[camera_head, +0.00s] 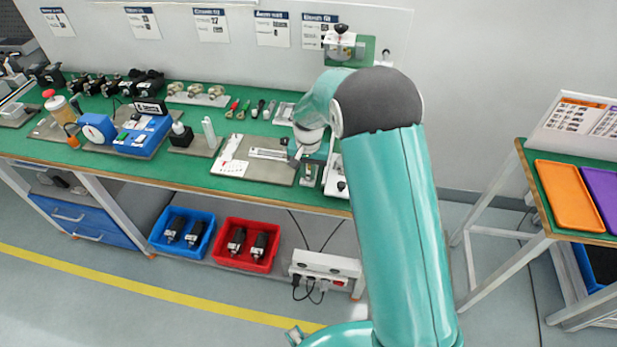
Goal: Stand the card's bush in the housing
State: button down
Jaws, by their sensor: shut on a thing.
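My gripper (297,156) is low over the right part of the green bench, at the end of my teal arm. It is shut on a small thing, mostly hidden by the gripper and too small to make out. A white card with red marks (233,168) lies on a grey mat (258,174) left of the gripper. A small upright block with a pale metal part (308,175) stands just below and right of the gripper; I cannot tell if it is the housing. No bush can be made out clearly.
A caliper-like tool (268,154) lies beside the card. A blue device with a dial (142,135), black-bodied parts and hand tools fill the bench's left and back. A white-based fixture (336,182) stands close right. Blue (182,231) and red bins (247,245) sit below.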

aim_at(308, 175)
jog(key=shift+r, duration=0.1)
jog(key=shift+r, duration=2.9)
jog(key=d+r, duration=0.6)
jog(key=r, duration=0.3)
jog(key=d+f, duration=0.2)
jog(key=w+d+f, duration=0.1)
jog(key=d+f, duration=0.1)
jog(key=shift+w+d+f, duration=0.1)
jog(key=shift+d+f, duration=0.3)
jog(key=shift+f, duration=0.7)
jog(key=shift+f, duration=0.15)
jog(key=shift+f, duration=0.5)
jog(key=shift+f, duration=0.55)
